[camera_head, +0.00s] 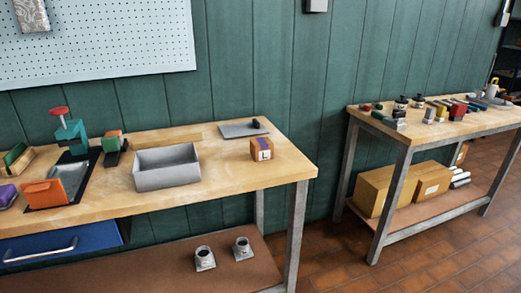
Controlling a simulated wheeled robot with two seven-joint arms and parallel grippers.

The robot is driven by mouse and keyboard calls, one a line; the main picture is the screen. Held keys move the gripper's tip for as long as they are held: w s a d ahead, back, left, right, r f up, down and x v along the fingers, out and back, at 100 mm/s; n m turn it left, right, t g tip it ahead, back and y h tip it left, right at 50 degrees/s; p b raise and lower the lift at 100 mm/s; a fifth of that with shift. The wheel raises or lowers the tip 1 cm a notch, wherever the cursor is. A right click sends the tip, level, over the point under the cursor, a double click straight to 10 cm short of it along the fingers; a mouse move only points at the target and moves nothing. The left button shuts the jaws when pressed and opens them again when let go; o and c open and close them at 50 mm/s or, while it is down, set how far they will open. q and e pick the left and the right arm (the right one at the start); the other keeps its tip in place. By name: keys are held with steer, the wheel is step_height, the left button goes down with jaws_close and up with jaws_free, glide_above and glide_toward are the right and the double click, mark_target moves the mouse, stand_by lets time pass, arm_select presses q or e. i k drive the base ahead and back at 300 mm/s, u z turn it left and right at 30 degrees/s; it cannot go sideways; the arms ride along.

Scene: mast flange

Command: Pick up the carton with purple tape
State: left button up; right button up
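A small brown carton (262,150) with a purple tape strip on its top and a white label on its front stands on the wooden workbench (225,182), near its right end. It stands apart to the right of a grey open bin. Neither of my grippers shows in the head view.
The grey bin (167,168) and a grey plate (243,130) with a small dark object are near the carton. A green press (70,132) and an orange box (44,193) stand left. Bench top right of the carton is clear. A second bench (440,128) holds several small items.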

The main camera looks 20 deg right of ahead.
mark_target(262, 148)
steer(key=z, duration=2.25)
steer(key=i, duration=2.15)
steer(key=u, duration=3.8)
